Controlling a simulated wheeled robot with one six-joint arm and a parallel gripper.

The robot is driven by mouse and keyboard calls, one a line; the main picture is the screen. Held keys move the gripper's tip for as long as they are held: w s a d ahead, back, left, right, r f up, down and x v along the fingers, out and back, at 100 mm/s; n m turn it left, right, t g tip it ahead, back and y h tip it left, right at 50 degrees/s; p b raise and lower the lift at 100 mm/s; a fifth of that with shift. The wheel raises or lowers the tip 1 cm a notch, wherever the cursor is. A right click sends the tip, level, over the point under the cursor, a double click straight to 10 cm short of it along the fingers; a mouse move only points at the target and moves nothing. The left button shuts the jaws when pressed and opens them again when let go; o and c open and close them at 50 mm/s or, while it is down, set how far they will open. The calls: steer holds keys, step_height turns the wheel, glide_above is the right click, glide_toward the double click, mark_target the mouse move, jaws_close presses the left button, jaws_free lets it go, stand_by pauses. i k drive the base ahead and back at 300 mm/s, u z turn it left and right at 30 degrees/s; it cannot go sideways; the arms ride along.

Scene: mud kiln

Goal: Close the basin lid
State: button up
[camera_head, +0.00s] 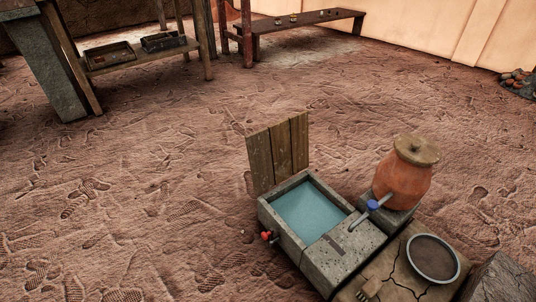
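The basin (266,217) is a grey stone trough with blue-green water in it, right of the picture's middle. Its lid (278,153), made of brown wooden planks, stands upright at the basin's far left end, so the basin is open. A small red-handled tap (266,236) sticks out of the basin's left side. My gripper is not in view.
A clay pot (402,186) with a wooden cover and blue-handled spout stands right of the basin. A round dark bowl (433,258) lies in front of it. A wooden table (140,61) and bench (300,20) stand behind. The earth floor left of the basin is clear.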

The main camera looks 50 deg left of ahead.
mark_target(277, 152)
steer(key=u, duration=2.85)
steer(key=i, duration=3.25)
steer(key=z, duration=3.4)
